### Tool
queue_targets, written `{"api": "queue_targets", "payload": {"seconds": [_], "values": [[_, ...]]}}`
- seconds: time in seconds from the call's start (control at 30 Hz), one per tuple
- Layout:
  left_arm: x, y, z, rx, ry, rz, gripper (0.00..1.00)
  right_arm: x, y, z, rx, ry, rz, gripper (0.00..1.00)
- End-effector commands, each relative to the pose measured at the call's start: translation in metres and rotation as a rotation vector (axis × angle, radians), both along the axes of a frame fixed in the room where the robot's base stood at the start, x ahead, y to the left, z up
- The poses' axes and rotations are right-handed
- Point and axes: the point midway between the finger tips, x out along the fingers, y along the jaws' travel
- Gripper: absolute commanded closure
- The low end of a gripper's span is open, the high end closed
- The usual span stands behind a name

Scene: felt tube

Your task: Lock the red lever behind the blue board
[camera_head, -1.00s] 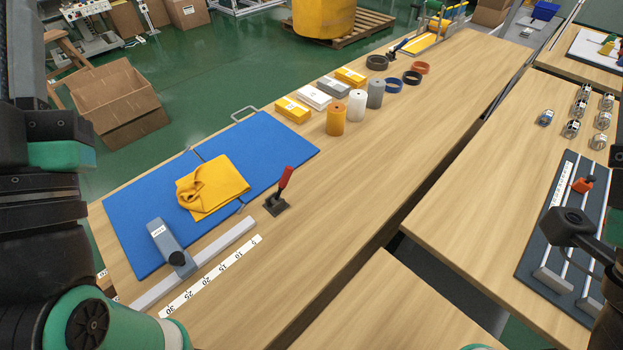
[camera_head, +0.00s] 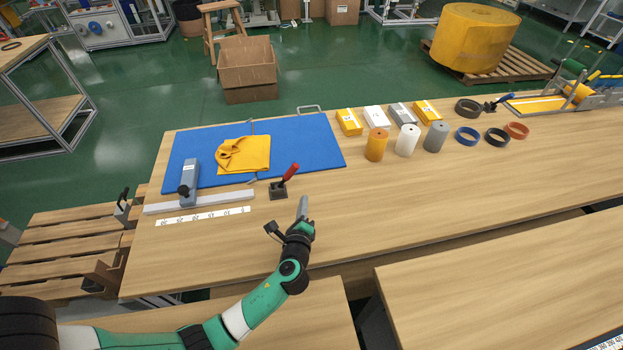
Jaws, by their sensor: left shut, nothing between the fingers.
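The red lever (camera_head: 290,171) stands tilted up to the right on a dark clamp base (camera_head: 279,190), just in front of the blue board's lower edge. The blue board (camera_head: 309,145) lies flat on the wooden table, with a yellow folded cloth (camera_head: 256,154) on it. My left gripper (camera_head: 303,202) is shut and empty. In the picture it is just below and right of the lever, apart from it. My right gripper is out of view.
A grey block (camera_head: 190,176) and a pale bar (camera_head: 215,201) with a number scale (camera_head: 200,217) lie left of the lever. Rolls, including an orange one (camera_head: 376,146), and boxes stand to the right. The table front is clear.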

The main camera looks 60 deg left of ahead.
Motion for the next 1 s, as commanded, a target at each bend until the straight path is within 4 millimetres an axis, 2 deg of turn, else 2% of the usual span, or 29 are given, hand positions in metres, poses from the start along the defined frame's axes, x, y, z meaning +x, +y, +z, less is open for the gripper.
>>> {"api": "queue_targets", "payload": {"seconds": [0.23,0.37,0.47,0.83,0.9,1.0], "values": [[0.002,0.0,0.001,-0.001,-0.006,-0.001,1.0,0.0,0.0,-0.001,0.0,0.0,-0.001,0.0],[0.007,0.006,-0.001,-0.002,-0.007,0.001,1.0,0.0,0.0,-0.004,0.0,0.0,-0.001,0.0],[0.015,0.018,-0.004,-0.002,-0.008,0.002,1.0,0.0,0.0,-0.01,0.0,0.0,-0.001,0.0],[0.061,0.081,-0.021,-0.002,-0.009,0.003,1.0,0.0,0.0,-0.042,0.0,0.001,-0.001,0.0],[0.05,0.084,-0.004,-0.002,-0.008,0.001,1.0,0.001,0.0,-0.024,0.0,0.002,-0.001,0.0],[0.039,0.087,0.003,-0.003,-0.007,0.0,1.0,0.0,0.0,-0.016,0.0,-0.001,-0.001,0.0]]}}
